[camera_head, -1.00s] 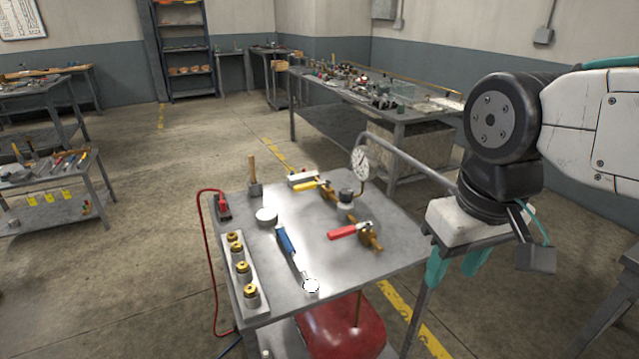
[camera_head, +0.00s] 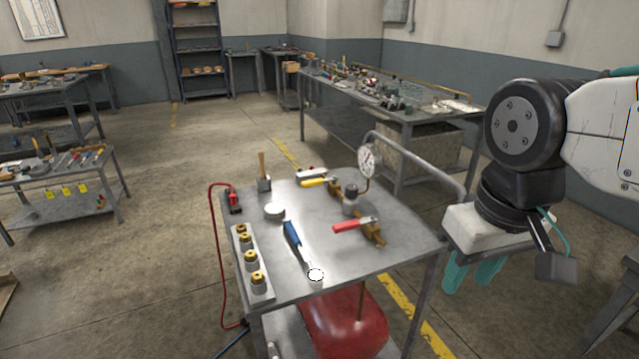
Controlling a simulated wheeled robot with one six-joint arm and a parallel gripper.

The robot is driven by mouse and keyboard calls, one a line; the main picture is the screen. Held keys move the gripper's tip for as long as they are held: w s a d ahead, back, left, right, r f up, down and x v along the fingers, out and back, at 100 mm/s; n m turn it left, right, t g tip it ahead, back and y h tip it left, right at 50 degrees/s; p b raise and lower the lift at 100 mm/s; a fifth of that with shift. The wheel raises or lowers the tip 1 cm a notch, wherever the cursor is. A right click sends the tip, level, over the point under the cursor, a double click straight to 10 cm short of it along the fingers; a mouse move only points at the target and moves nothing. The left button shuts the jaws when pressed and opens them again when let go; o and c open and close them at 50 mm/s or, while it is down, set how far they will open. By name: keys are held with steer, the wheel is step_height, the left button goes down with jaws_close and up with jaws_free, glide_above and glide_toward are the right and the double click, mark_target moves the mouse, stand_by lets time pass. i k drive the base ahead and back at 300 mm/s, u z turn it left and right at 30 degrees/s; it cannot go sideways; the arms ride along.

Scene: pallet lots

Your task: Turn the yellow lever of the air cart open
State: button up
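The air cart (camera_head: 420,226) stands in the middle of the view with a grey metal top and a push handle at its right. The yellow lever (camera_head: 313,182) is at the back of the top, on the far end of a brass pipe piece. A red lever (camera_head: 350,226) is on the near end. A white dial gauge (camera_head: 367,160) rises beside the pipe. My gripper (camera_head: 472,274) hangs at the right, beyond the cart's right edge, with its teal fingers pointing down. The fingers are apart and nothing shows between them. It is well away from the yellow lever.
On the cart top lie a blue-handled tool (camera_head: 292,234), a block of brass fittings (camera_head: 247,273), a hammer (camera_head: 264,182) and a round tin (camera_head: 274,211). A red tank (camera_head: 345,325) sits below. A long bench (camera_head: 410,115) stands behind; floor at left is open.

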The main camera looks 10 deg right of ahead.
mark_target(310, 182)
steer(key=u, duration=0.15)
steer(key=k, duration=0.3)
steer(key=z, duration=0.6)
steer(key=i, duration=1.25)
steer(key=u, duration=0.75)
